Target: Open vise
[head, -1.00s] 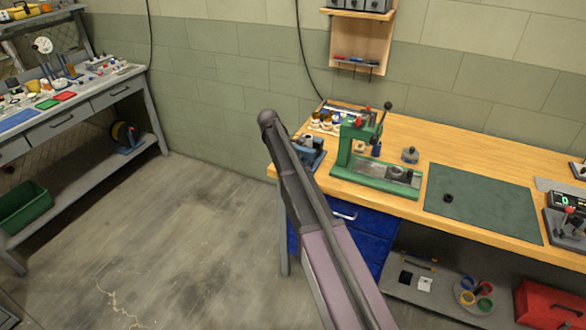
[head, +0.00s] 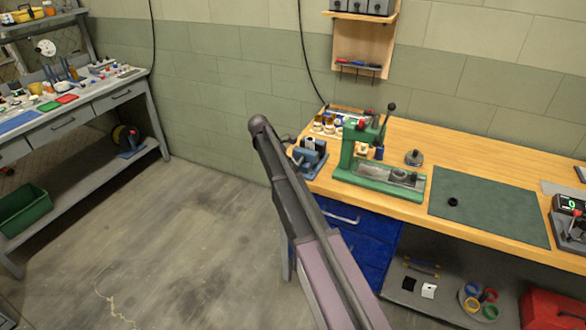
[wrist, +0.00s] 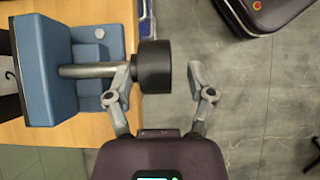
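The blue vise (head: 312,158) sits at the left end of the wooden workbench, partly behind my arm in the head view. In the wrist view the vise (wrist: 45,70) is at the left, with a grey metal screw rod reaching right to a black cylindrical knob (wrist: 155,67). My gripper (wrist: 164,85) is open, its two grey fingers apart. The left finger tip overlaps the rod beside the knob, and the right finger is right of the knob with a gap. I cannot tell whether the left finger touches. The head view does not clearly show the gripper.
A green press (head: 375,170) stands on the wooden bench (head: 460,155) just right of the vise. A dark green mat (head: 490,208) lies farther right. Blue drawers (head: 365,240) are below. Open floor (head: 175,220) lies left of the bench, toward a grey bench (head: 75,130).

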